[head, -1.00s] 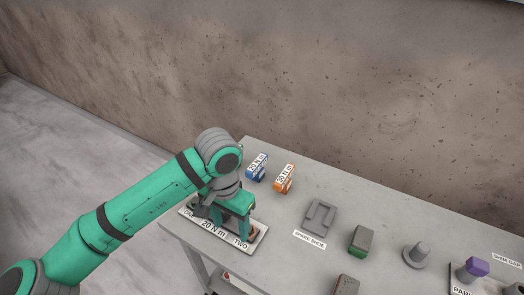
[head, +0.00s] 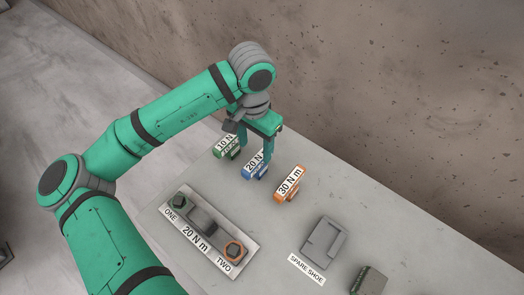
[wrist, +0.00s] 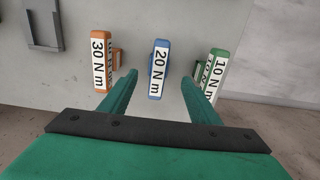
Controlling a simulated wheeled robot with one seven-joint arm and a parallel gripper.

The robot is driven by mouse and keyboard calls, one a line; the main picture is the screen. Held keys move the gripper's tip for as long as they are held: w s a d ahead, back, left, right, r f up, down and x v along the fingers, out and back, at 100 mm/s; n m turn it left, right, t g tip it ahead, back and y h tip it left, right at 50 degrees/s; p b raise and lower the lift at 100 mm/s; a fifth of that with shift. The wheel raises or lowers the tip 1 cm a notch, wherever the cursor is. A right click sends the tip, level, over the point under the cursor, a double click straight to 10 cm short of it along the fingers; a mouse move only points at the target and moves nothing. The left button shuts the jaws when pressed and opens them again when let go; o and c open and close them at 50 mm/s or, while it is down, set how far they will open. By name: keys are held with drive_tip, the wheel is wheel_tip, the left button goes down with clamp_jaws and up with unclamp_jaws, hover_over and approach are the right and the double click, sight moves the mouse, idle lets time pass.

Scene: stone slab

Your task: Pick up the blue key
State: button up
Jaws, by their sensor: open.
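The blue key (head: 250,173) is a small blue block with a white "20 N m" label. It stands on the grey slab between a green key and an orange key. My gripper (head: 255,152) is open above it and hides part of its label in the head view. In the wrist view the blue key (wrist: 159,88) lies in the gap between the two green fingers (wrist: 158,78), with space on both sides. From these views I cannot tell how far the fingertips are above it.
The orange "30 N m" key (head: 289,185) and green "10 N m" key (head: 225,148) flank the blue one closely. A "20 N m" plate (head: 205,236) with two nuts lies in front. A spare shoe (head: 324,241) is to the right. A wall rises behind the slab.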

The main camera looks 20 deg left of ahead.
sight(256, 159)
wheel_tip(256, 159, down, 5)
drive_tip(key=shift+w+f, duration=0.1)
drive_tip(key=shift+w+d+f, duration=0.1)
drive_tip(key=shift+d+f, duration=0.05)
drive_tip(key=shift+f, duration=1.2)
drive_tip(key=shift+w+d+f, duration=0.1)
drive_tip(key=shift+f, duration=1.2)
drive_tip(key=shift+s, duration=0.1)
clamp_jaws()
